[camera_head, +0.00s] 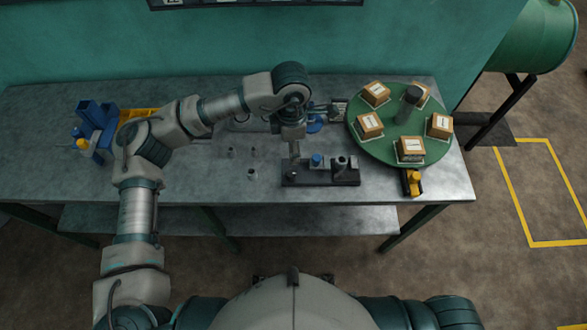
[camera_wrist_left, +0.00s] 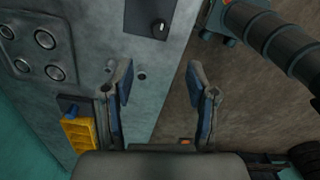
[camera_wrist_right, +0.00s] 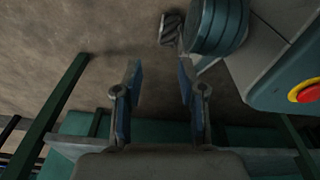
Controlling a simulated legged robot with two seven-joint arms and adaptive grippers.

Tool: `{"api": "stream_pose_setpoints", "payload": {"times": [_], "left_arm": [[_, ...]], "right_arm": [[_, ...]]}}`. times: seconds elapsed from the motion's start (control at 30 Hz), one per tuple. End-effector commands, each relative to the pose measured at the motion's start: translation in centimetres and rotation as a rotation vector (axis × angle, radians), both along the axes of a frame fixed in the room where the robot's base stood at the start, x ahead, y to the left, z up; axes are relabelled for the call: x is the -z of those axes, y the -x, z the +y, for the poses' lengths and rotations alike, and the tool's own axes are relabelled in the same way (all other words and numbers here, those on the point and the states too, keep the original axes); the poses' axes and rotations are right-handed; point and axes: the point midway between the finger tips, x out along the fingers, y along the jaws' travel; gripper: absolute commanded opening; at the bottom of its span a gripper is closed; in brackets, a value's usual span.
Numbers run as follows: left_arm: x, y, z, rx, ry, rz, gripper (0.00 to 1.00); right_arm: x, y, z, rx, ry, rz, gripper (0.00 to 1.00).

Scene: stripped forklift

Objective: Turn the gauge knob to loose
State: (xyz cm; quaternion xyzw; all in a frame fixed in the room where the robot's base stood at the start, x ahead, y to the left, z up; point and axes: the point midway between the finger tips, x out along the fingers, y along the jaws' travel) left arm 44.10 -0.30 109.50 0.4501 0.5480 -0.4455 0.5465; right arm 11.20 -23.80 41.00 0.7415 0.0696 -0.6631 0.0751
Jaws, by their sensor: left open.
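My left arm reaches over the middle of the bench in the head view, and its wrist (camera_head: 290,112) is just behind a black base (camera_head: 308,182). I cannot tell which part is the gauge knob, and no loose marking is readable. In its wrist view my left gripper (camera_wrist_left: 160,78) is open, with nothing between its fingers.
A green round turntable (camera_head: 385,150) with several boxes (camera_head: 410,148) stands at the right. A yellow part in a black holder (camera_head: 412,181) is at the front right edge. Blue parts (camera_head: 97,120) and a yellow tray (camera_head: 138,114) are left. Small pegs (camera_head: 251,174) stand mid-bench.

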Motion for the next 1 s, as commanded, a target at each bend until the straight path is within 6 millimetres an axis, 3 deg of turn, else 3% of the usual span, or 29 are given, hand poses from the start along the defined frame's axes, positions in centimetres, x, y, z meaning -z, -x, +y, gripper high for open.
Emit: {"api": "stream_pose_setpoints", "payload": {"times": [0.3,0.5,0.7,1.0], "left_arm": [[7.8,0.2,-0.4,0.002,-0.003,0.006,0.58],[11.5,0.1,-0.6,0.003,-0.002,0.005,0.58],[13.1,0.1,-0.4,0.003,0.001,0.003,0.58],[13.4,0.1,-0.2,0.002,0.002,0.003,0.58]], "right_arm": [[0.0,0.1,1.6,0.004,-0.022,-0.004,0.4],[0.3,0.5,1.9,0.006,-0.026,-0.001,0.4],[0.3,0.7,1.1,0.002,-0.015,0.001,0.4],[0.4,0.7,0.1,-0.002,-0.002,0.002,0.4]]}}
